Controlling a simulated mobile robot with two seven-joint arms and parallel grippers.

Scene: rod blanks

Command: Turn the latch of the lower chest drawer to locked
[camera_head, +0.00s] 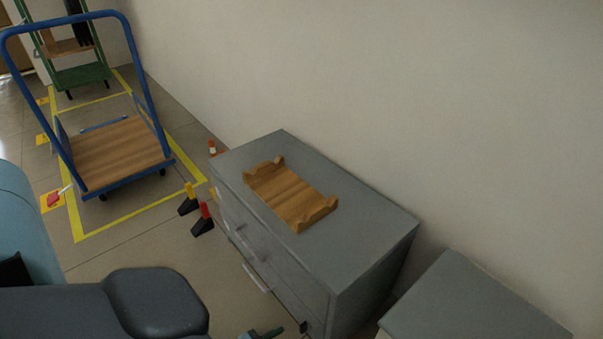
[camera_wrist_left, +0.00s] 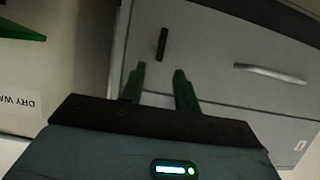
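The grey chest (camera_head: 340,245) stands against the wall, its drawer front seen steeply from above. In the left wrist view, a drawer front (camera_wrist_left: 215,50) carries a dark, narrow latch (camera_wrist_left: 162,43), roughly upright in that picture, and a pale bar handle (camera_wrist_left: 270,73) to its right. A dark piece at the chest's front corner (camera_head: 304,326) may be this latch. My left gripper (camera_wrist_left: 159,72) is open, its two green fingers apart and empty, pointing at the drawer front just short of the latch in the picture. Contact is not visible. My right gripper is out of view.
A wooden cradle (camera_head: 290,192) lies on the chest top. Another grey cabinet (camera_head: 470,305) stands to the right. Bare floor lies before the chest.

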